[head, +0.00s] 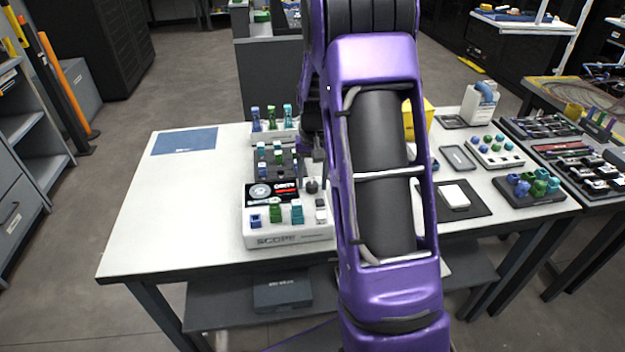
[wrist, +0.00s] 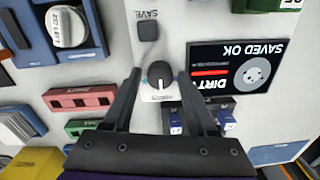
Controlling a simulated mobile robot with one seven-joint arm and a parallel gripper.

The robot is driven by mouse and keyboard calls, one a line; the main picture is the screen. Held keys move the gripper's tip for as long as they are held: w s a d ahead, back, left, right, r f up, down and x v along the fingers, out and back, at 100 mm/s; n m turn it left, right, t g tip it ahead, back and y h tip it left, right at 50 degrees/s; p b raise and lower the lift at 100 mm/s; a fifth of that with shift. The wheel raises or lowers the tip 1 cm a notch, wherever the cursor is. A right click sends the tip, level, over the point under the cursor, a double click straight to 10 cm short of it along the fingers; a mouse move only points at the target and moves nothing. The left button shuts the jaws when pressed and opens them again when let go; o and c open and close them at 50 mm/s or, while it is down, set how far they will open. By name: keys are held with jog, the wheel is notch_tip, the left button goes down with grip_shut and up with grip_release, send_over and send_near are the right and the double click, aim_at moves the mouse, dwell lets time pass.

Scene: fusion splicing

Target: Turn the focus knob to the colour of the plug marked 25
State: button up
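The black focus knob (wrist: 160,74) stands on the white face of the scope, with a white mark on its lower side in the wrist view. My gripper (wrist: 159,78) is open, one dark finger on each side of the knob; I cannot tell whether they touch it. The knob also shows in the head view (head: 312,185), at the right of the scope (head: 290,239). The scope's screen (wrist: 233,66) reads "DIRT" and "SAVED OK", upside down in the wrist view. Blue, green, teal and white plugs stand along the scope's front. No plug marking 25 is legible.
A SAVE button (wrist: 148,31) is close to the knob. A dark rack (head: 262,170) with plugs stands behind the scope. My purple arm covers the table's middle. The table's left side is clear except for a blue mat (head: 185,141).

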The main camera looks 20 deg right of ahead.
aim_at(314, 184)
jog(key=shift+o, duration=0.5)
notch_tip(314, 184, up, 17)
jog(key=p, duration=0.2)
jog(key=shift+s+d+r, duration=0.15)
jog(key=shift+d+r, duration=0.05)
